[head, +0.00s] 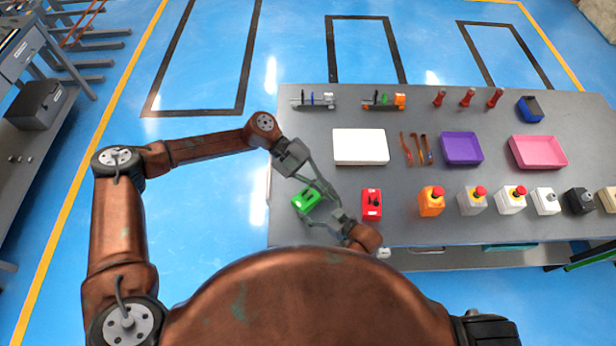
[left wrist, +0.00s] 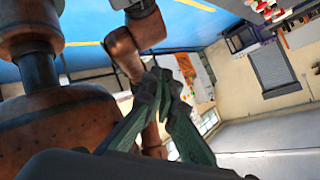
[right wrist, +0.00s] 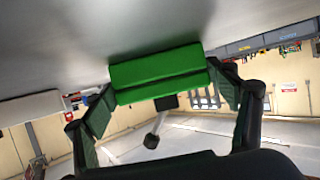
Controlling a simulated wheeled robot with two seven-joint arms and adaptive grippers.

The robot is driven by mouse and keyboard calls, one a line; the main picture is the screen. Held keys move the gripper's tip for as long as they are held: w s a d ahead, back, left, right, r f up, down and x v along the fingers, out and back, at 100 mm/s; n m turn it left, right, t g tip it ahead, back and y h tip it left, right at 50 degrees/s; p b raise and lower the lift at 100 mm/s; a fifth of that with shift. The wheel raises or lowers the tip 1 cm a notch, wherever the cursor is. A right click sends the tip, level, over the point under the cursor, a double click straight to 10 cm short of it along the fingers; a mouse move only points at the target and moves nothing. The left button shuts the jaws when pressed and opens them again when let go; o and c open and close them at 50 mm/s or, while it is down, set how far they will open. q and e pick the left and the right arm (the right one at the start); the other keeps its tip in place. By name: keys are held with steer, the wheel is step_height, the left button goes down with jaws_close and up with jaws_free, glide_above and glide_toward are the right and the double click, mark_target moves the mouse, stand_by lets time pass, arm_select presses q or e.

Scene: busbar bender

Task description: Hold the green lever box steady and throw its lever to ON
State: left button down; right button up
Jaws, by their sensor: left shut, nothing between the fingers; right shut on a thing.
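The green lever box (head: 305,200) sits at the near left of the grey table. In the right wrist view the green box (right wrist: 160,75) is between the fingers of my right gripper (right wrist: 165,95), which is shut on it. Its lever (right wrist: 155,130), a rod with a rounded end on a black base, sticks out from the box. I cannot read the ON mark. My left gripper (head: 328,190) is shut and empty, just beside the box at its right; whether it touches the lever is unclear. The left wrist view shows its closed fingers (left wrist: 165,90) near my right arm.
A red lever box (head: 371,204) stands right of the grippers. A white tray (head: 361,147) lies behind. Button boxes, such as the orange one (head: 431,202), line the near edge to the right. Purple (head: 461,161) and pink (head: 538,165) trays stand farther back.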

arm_select(q)
steer(key=w+a+f+n+t+h, duration=0.15)
steer(key=w+n, duration=0.25)
steer(key=n, duration=0.6)
steer(key=w+a+f+n+t+h, duration=0.1)
steer(key=w+a+n+t+h, duration=0.3)
steer(key=n, duration=0.6)
steer(key=w+a+f+n+t+y, duration=0.1)
steer(key=w+a+f+n, duration=0.3)
steer(key=n, duration=0.5)
steer(key=w+a+f+n+t+y, duration=0.2)
steer(key=w+a+f+n+t, duration=0.1)
steer(key=f+n, duration=0.4)
steer(key=w+a+n, duration=0.1)
steer(key=a+n, duration=0.1)
steer(key=shift+n, duration=0.4)
